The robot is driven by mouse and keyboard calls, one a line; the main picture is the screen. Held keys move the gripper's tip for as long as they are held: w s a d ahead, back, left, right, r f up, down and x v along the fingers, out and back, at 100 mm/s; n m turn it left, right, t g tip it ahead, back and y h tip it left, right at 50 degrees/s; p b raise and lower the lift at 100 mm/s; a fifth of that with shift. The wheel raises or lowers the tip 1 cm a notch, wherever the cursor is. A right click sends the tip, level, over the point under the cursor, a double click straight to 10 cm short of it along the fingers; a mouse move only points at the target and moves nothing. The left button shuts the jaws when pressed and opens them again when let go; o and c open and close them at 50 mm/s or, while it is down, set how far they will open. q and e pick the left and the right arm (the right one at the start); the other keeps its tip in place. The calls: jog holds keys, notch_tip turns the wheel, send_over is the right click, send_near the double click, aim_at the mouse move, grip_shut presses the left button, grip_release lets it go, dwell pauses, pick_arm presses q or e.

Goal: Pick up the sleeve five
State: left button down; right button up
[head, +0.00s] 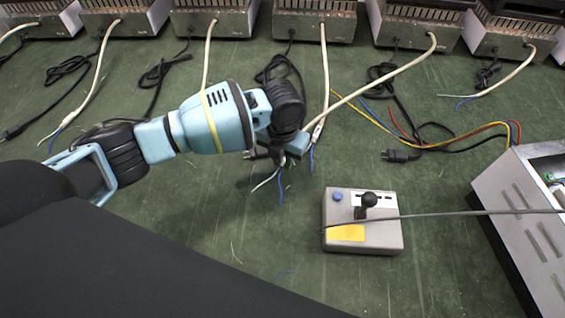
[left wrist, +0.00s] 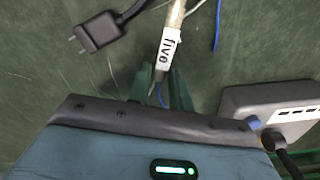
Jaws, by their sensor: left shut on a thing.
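Sleeve five (left wrist: 170,48) is a pale sleeve on a cable with a white label reading "five", seen in the left wrist view. My left gripper (left wrist: 163,84) is shut on its lower end, and a thin blue wire shows between the fingers. In the head view my left gripper (head: 298,143) is low over the green table, left of and above the joystick box, with loose white and blue wire ends below it. There I cannot make out the label. My right gripper is not in view.
A grey joystick box (head: 375,239) stands right of the gripper. A metal case (head: 525,215) is at the right edge. Heating units (head: 315,25) line the back, with cables and black plugs (head: 400,155) across the table. The front middle is mostly clear.

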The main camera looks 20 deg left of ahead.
pick_arm(q)
jog(key=s+a, duration=0.1)
jog(key=s, duration=0.3)
jog(key=s+a+r+p, duration=0.1)
jog(key=s, duration=0.4)
jog(key=s+a+r, duration=0.1)
jog(key=s, duration=0.4)
jog(key=shift+a+p, duration=0.25)
jog(key=shift+p, duration=0.1)
jog(key=shift+s+a, duration=0.15)
jog(key=shift+s, duration=0.65)
